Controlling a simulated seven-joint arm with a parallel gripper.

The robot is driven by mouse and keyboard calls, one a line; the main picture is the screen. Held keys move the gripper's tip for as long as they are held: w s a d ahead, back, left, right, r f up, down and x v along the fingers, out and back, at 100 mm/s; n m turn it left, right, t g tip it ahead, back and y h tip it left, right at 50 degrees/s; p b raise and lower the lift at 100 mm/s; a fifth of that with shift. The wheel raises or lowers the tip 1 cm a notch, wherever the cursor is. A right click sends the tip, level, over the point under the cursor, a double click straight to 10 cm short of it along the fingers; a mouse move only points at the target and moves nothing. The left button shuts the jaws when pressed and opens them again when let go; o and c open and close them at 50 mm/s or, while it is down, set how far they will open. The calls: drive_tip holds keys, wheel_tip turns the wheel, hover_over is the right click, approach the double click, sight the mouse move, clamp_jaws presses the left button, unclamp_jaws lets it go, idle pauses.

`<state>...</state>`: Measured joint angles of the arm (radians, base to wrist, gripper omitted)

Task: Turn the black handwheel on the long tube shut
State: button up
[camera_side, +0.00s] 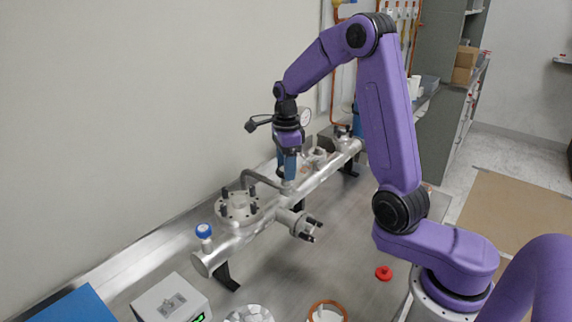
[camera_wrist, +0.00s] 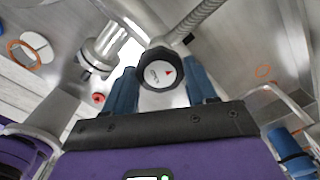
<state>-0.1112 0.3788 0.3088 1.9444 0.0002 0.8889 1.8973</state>
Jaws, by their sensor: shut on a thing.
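The long silver tube (camera_side: 240,240) runs diagonally across the metal bench on black feet. In the side view my gripper (camera_side: 289,168) points straight down over the middle of the tube. The handwheel is hidden behind the fingers there.
A blue-capped knob (camera_side: 203,231) stands at the tube's near end, beside a bolted round flange (camera_side: 238,206). A side port (camera_side: 300,224) sticks out to the right. A grey box (camera_side: 172,298) stands in front.

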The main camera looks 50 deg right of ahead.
drive_tip(key=m, duration=0.6)
drive_tip(key=shift+r+m, duration=0.1)
drive_tip(key=shift+m, duration=0.2)
drive_tip(key=m, duration=0.6)
drive_tip(key=shift+m, duration=0.3)
drive_tip(key=o, duration=1.1)
drive_tip(key=shift+c, duration=0.2)
wheel_tip(320, 180, up, 17)
drive_tip(key=shift+r, duration=0.15)
